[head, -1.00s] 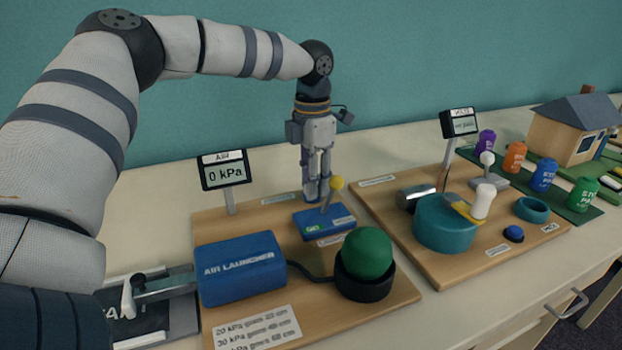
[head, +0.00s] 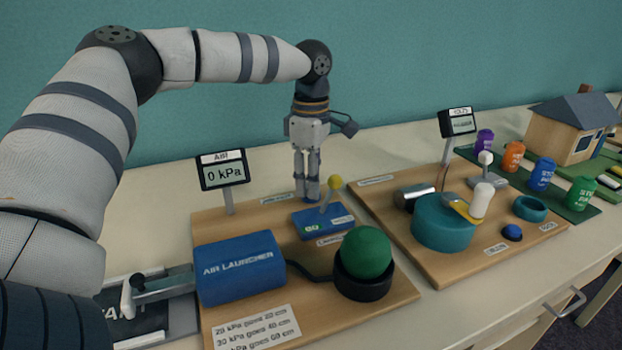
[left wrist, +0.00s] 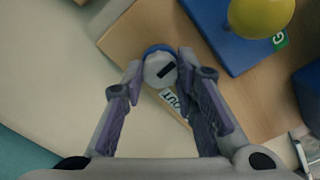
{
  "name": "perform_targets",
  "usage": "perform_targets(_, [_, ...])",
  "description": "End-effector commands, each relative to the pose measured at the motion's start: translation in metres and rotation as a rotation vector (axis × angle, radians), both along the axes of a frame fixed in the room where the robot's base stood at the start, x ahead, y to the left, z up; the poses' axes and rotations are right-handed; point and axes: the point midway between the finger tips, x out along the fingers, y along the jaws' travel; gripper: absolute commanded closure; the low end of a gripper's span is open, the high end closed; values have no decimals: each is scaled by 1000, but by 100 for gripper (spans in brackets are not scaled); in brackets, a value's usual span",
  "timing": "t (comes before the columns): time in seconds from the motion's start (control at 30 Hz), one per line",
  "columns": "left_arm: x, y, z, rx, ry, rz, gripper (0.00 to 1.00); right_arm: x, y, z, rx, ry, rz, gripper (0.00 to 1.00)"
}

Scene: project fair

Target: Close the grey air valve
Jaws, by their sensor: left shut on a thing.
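The grey air valve (left wrist: 158,70) is a small round grey knob with a black mark on top and a blue rim or base below. It sits at the edge of the wooden board (left wrist: 127,32). In the left wrist view, my left gripper (left wrist: 159,76) has a finger on each side of it and is shut on it. In the head view, my left gripper (head: 306,196) points straight down at the board's back edge, behind the blue box (head: 322,222) with the yellow-knobbed lever (head: 335,183). Its fingers hide the valve there. My right gripper is not in view.
The air display (head: 222,171) reads 0 kPa. The blue air launcher cylinder (head: 240,268) and green ball (head: 366,252) stand in front. A second board (head: 460,268) lies to the right.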

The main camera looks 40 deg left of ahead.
Motion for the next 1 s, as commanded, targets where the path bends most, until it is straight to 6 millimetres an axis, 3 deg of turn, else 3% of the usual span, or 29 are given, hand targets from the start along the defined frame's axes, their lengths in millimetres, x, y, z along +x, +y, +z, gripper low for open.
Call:
perform_targets(0.77, [0,0,-1,-1,3,-100,100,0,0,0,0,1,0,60])
perform_targets(0.8, [0,0,-1,0,3,-100,71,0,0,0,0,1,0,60])
perform_targets(0.87, [0,0,-1,0,3,-99,57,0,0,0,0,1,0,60])
perform_targets(0.9, [0,0,-1,0,2,-99,52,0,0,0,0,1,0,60])
perform_targets(1.0, [0,0,-1,-1,2,-98,52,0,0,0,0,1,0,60])
